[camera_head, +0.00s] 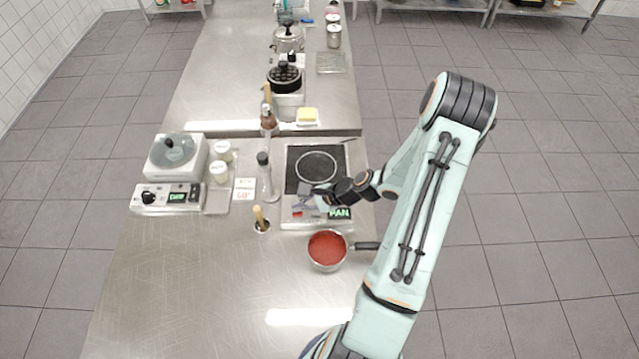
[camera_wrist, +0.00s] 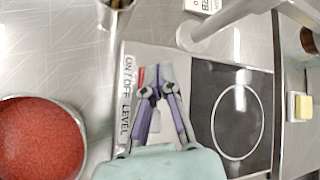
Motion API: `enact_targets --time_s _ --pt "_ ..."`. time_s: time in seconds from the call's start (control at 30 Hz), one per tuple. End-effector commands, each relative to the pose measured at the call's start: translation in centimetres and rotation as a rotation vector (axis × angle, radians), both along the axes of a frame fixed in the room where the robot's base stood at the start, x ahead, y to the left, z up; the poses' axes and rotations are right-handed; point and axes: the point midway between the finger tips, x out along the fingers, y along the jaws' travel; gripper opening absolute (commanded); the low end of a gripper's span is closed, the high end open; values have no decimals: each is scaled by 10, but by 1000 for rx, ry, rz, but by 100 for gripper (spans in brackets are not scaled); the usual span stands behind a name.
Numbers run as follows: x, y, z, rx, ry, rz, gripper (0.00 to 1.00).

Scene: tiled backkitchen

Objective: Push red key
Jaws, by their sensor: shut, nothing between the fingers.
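The induction hob (camera_head: 288,222) stands on the steel counter, with a control panel along its near edge. A small red key (camera_head: 297,214) shows at the left of that panel. In the wrist view a red patch (camera_wrist: 142,76), apparently the key, shows beside the fingertips, partly hidden by them. My gripper (camera_head: 308,200) is above the hob's front part, close to the panel. In the wrist view its fingers (camera_wrist: 157,72) come together near the "ON/OFF LEVEL" lettering, with nothing between them. I cannot tell whether a fingertip touches the key.
A pan of red sauce (camera_head: 327,250) stands in front of the hob, its handle pointing right. The near-left counter is clear.

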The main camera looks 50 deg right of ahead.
Motion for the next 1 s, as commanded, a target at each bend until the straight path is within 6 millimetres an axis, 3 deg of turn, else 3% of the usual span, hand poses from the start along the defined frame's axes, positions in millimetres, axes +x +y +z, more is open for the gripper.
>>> enact_targets --time_s 0.27,1.0 --pt "0 0 0 -1 0 0 0" --pt "0 -1 27 -4 -1 1 0"
